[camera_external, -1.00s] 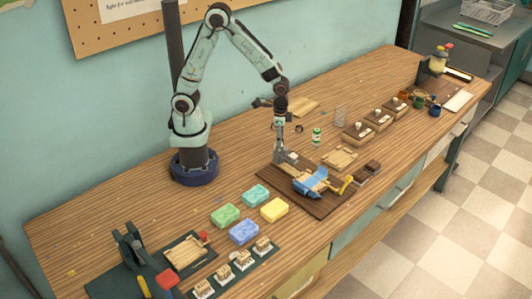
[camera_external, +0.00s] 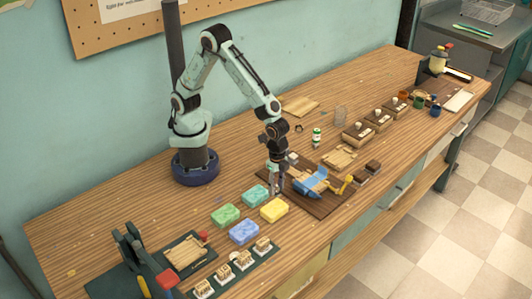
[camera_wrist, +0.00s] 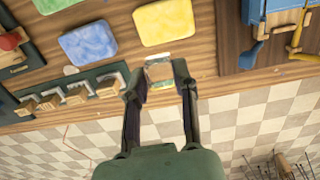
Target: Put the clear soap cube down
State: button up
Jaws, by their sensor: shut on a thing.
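My gripper (camera_wrist: 159,78) is shut on the clear soap cube (camera_wrist: 159,70), which looks pale and see-through between the fingertips in the wrist view. In the external view my gripper (camera_external: 274,192) points down between the teal soap block (camera_external: 255,196) and the dark wooden board (camera_external: 325,207), just behind the yellow soap block (camera_external: 274,210). The cube is too small to make out there. I cannot tell how high it is above the table.
A green soap block (camera_external: 225,216) and a blue one (camera_external: 243,232) lie to the left. A dark mat (camera_external: 231,279) with several small stamped blocks is at the front. A blue and wooden tool (camera_external: 312,180) lies on the board. Bare table shows left of the soaps.

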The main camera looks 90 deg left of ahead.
send_over(297, 230)
notch_tip(297, 230, down, 7)
jog(key=shift+s+a, duration=0.1)
jog(key=shift+s, duration=0.05)
jog(key=shift+f, duration=1.65)
jog(key=shift+f, duration=0.1)
jog(key=o, duration=0.8)
